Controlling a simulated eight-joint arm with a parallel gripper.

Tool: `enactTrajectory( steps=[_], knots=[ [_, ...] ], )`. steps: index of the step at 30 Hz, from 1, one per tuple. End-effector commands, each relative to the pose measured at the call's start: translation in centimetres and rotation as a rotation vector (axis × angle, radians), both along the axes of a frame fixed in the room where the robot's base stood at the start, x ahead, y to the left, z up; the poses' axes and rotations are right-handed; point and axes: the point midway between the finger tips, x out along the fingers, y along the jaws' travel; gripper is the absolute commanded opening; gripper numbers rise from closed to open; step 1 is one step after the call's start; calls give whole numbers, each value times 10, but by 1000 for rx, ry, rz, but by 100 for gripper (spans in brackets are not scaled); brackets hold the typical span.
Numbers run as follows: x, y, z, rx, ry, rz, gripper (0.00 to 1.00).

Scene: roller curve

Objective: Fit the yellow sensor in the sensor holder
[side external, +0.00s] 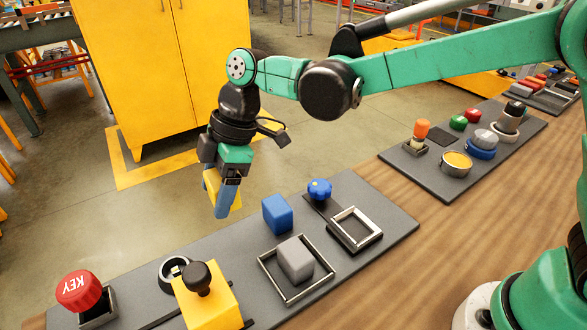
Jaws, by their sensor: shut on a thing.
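My gripper (222,206) points down and is shut on a yellow piece, which I take to be the yellow sensor (237,204). Blue-grey fingers cover much of it, so its full shape is hidden. The gripper appears in the air near the far edge of the grey board (385,203), left of a blue cube (278,214). I cannot tell for sure which fixture is the sensor holder. A round dark fitting with a light rim (175,272) lies on the board below and left of the gripper, partly behind a yellow box (208,303).
The yellow box has a black knob (197,278). A red KEY button (79,290) stands at the left. A grey block (295,258) sits inside a square frame. A blue knob (320,189) and an empty square frame (355,228) are at right. A second board (443,185) holds several parts.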

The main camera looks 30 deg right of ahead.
Motion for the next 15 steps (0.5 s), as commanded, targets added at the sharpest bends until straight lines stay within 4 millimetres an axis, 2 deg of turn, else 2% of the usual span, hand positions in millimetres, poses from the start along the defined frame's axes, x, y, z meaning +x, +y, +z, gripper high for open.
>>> enactTrajectory(
  steps=[1, 6, 10, 15],
  knots=[
    [0, 0, 16, 0, 0, 0, 12],
    [0, 0, 58, 0, 0, 0, 12],
    [0, 0, 82, 0, 0, 0, 12],
    [0, -1, 98, 0, 0, 0, 12]
  ],
)
